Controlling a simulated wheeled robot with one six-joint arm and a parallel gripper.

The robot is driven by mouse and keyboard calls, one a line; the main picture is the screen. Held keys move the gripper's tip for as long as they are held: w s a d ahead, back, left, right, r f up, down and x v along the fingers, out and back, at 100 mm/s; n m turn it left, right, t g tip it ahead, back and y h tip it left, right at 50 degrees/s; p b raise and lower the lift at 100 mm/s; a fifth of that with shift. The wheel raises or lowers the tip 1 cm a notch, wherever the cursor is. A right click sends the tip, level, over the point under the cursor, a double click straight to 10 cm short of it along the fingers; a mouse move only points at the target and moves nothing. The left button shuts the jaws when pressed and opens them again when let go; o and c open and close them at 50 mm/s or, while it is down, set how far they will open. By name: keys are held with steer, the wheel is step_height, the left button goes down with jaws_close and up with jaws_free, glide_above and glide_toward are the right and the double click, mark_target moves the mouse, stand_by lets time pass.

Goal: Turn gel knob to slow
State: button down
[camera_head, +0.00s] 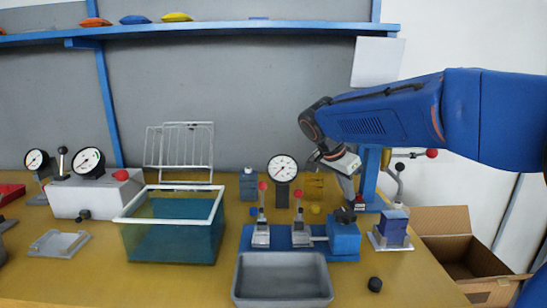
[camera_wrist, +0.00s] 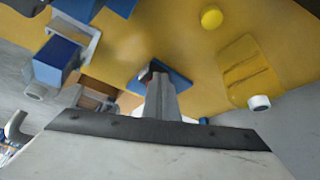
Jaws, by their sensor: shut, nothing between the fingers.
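No label reading gel or slow is legible, so I cannot tell which knob is the gel knob. A black star-shaped knob (camera_head: 345,214) sits on the blue box (camera_head: 344,240) at the right end of the blue fixture. My gripper (camera_head: 349,188) points down, just behind and above that box. In the wrist view my gripper (camera_wrist: 158,72) is shut and empty. Its fingers overlap a small blue base with a red part (camera_wrist: 177,82), which also shows behind the box in the head view (camera_head: 360,204). Contact cannot be told.
A dial gauge (camera_head: 282,168) and upright levers with red balls stand left of my gripper. A blue block in a grey bracket (camera_head: 390,230) is on the right. A grey tray (camera_head: 283,279) and a loose black knob (camera_head: 375,284) lie in front. A cardboard box (camera_head: 470,250) stands beyond the table.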

steer(key=shift+s+d, duration=0.2)
steer(key=shift+s, duration=0.3)
steer(key=shift+s+d, duration=0.35)
steer(key=shift+s, duration=0.05)
stand_by(0.6)
steer(key=shift+s+a, duration=0.1)
steer(key=shift+a, duration=0.05)
steer(key=shift+s+a, duration=0.15)
step_height(320, 180, up, 6)
stand_by(0.7)
